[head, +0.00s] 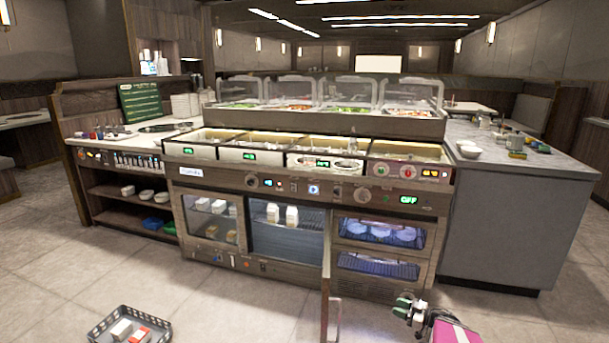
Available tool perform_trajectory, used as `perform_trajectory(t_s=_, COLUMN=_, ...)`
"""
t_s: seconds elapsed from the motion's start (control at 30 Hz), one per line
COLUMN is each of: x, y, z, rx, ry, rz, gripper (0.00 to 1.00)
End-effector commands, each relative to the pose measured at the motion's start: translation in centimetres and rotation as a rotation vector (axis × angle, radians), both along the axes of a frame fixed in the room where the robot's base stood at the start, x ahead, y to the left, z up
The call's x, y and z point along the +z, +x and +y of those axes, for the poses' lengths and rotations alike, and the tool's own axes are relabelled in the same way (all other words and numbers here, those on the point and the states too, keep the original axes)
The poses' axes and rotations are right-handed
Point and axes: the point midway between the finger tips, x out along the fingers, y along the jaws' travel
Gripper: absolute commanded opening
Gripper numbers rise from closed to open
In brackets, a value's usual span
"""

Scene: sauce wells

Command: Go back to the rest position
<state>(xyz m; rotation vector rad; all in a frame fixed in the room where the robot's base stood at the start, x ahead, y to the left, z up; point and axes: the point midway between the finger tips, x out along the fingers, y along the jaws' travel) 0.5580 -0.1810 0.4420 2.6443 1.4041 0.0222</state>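My gripper (402,308) is low at the bottom right, in front of the counter's lower right cabinet. It is small in view, and I cannot tell whether its fingers are open or shut. I see nothing clearly held in it. The counter (305,187) with the sauce wells (241,156) stands ahead, beyond the gripper and apart from it as far as I can see.
A narrow cabinet door (326,285) stands open toward me, left of my gripper. A dark basket (98,337) with boxes lies on the floor at bottom left. A grey side counter (500,222) stands at right. Floor between basket and door is clear.

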Motion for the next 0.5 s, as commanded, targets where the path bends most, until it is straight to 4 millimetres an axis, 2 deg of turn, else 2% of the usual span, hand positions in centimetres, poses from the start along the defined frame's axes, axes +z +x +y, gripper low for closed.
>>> perform_trajectory(t_s=0.27, x=3.7, y=5.6, z=0.3, rx=-0.305, ry=-0.109, rz=-0.063, gripper=0.38)
perform_trajectory(t_s=0.4, x=6.3, y=8.7, z=-0.2, rx=-0.533, ry=-0.180, rz=-0.061, gripper=0.38)
perform_trajectory(t_s=0.5, x=7.9, y=10.2, z=-0.5, rx=-0.688, ry=-0.224, rz=-0.032, gripper=0.38)
